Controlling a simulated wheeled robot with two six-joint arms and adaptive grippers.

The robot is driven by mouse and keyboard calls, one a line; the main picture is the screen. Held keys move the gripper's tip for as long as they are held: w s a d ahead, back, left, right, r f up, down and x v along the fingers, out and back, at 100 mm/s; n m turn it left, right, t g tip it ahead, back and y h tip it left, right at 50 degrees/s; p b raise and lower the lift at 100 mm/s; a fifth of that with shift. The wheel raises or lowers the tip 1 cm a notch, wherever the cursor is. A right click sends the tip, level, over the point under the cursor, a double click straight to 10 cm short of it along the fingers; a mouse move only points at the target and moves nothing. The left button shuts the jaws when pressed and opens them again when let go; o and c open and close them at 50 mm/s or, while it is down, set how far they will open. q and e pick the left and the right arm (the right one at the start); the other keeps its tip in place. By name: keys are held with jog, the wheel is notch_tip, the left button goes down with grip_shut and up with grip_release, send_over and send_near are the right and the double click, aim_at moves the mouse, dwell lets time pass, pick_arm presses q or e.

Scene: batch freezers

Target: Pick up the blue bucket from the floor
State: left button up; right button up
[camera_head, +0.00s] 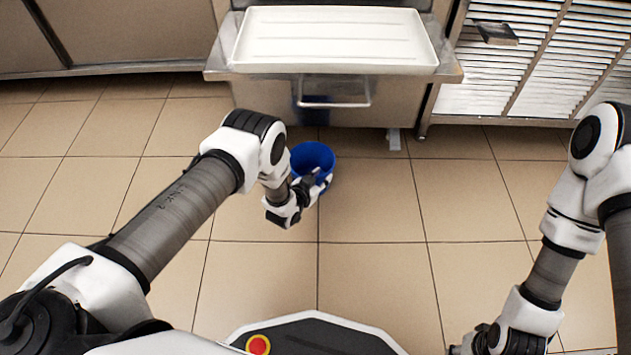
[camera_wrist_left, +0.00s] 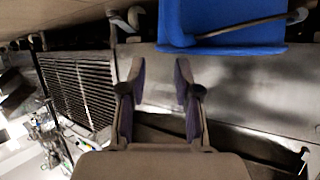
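The blue bucket (camera_head: 313,155) stands on the tiled floor in front of the steel unit, partly covered by my left gripper (camera_head: 316,180) in the head view. In the left wrist view the bucket (camera_wrist_left: 222,20) fills the top right, with a dark handle bar across it. There my left gripper (camera_wrist_left: 158,75) has its two fingers apart with nothing between them. The bucket is beyond and to the right of the fingertips in that view; I cannot tell whether they touch. My right gripper (camera_head: 468,348) is at the bottom edge of the head view, partly cut off.
A white tray (camera_head: 340,64) lies on the steel unit's shelf above the bucket, with a bar handle (camera_head: 333,104) below it. Slatted panels (camera_head: 500,65) stand at the right, steel cabinets (camera_head: 130,30) at the left. The floor (camera_head: 375,210) around the bucket is clear.

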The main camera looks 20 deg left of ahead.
pick_arm(q)
jog(key=b+x, duration=0.4)
jog(key=x, duration=0.1)
jog(key=shift+w+f, duration=0.15)
jog(key=shift+f, duration=0.25)
jog(key=shift+w+r, duration=0.15)
jog(key=shift+r, duration=0.05)
grip_shut()
